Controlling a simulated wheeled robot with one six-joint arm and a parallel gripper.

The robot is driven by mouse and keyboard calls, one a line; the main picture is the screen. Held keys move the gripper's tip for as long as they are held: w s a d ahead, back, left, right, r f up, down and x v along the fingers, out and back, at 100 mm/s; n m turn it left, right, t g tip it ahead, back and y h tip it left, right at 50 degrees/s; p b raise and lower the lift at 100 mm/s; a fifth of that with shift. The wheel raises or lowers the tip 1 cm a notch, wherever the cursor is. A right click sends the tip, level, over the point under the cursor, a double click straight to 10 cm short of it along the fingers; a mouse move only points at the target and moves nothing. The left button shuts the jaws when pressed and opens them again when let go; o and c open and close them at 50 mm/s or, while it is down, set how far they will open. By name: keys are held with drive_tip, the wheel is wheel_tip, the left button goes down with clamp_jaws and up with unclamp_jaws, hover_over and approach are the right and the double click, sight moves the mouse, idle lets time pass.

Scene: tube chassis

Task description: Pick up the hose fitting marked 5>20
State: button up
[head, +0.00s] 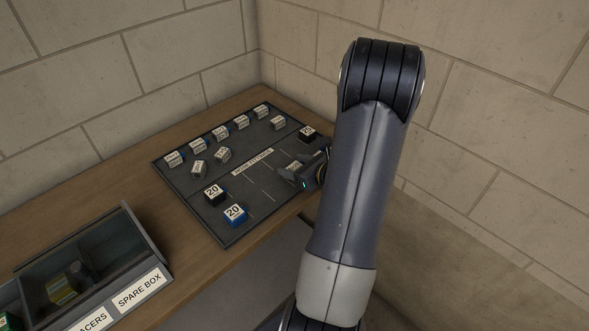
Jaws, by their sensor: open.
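Several small hose fittings with white labels stand on a dark board (243,189). One fitting (262,111) is at its far corner, another (173,158) at its left corner, and one (222,155) nearer the middle. Most labels are too small to read, so I cannot tell which is marked 5>20. My gripper (294,168) is open, low over the right side of the board. A white-labelled piece (292,166) shows at its fingers, partly hidden; I cannot tell whether they touch it. My arm hides part of the gripper.
Blocks marked 20 stand on the board: a black one (213,194), a blue one (236,215) and a dark one (307,133) near my arm. A grey spare box (152,278) is at lower left. Block walls close in the wooden bench (120,190) behind and right.

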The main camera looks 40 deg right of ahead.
drive_tip(key=c, duration=0.6)
drive_tip(key=shift+c, duration=0.2)
